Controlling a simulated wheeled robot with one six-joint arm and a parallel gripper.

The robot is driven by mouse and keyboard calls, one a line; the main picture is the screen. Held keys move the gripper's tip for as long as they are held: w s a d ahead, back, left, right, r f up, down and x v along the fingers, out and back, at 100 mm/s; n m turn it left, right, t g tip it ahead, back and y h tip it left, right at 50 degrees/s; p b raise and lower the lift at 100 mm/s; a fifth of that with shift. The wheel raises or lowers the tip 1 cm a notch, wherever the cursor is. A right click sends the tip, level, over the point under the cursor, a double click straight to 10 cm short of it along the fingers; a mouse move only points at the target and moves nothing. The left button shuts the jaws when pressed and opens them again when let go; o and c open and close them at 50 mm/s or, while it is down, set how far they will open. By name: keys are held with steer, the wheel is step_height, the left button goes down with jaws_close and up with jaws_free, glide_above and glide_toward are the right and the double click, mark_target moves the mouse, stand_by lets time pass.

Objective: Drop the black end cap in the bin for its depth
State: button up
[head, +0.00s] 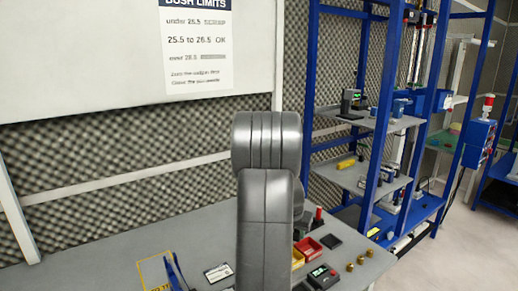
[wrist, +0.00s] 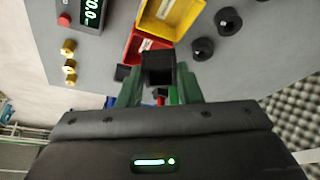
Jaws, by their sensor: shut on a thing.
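In the wrist view my gripper (wrist: 160,96) has green fingers closed on a black, square-looking end cap (wrist: 158,68). The cap is held between the fingertips, in front of the bins. A yellow bin (wrist: 187,22) with a white label lies beyond it, and a red bin (wrist: 133,47) with a label is just to its left. In the head view the red bin (head: 308,247) and part of the yellow bin (head: 297,259) show right of my arm. My arm hides the gripper and cap there.
A gauge with a lit display (head: 322,276) and brass bushes (head: 361,259) stand on the grey bench. A wall sign (head: 197,45) hangs behind. Blue shelving (head: 372,130) stands at right.

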steer(key=shift+s+f+b, duration=0.2)
steer(key=shift+f+b, duration=0.2)
steer(key=shift+f, duration=0.35)
step_height(320, 180, down, 4)
steer(key=shift+w+f+b, duration=0.1)
steer(key=shift+b, duration=1.1)
steer(key=o, duration=1.1)
steer(key=b+v, duration=0.1)
steer(key=v, duration=1.3)
steer(key=shift+f, duration=0.1)
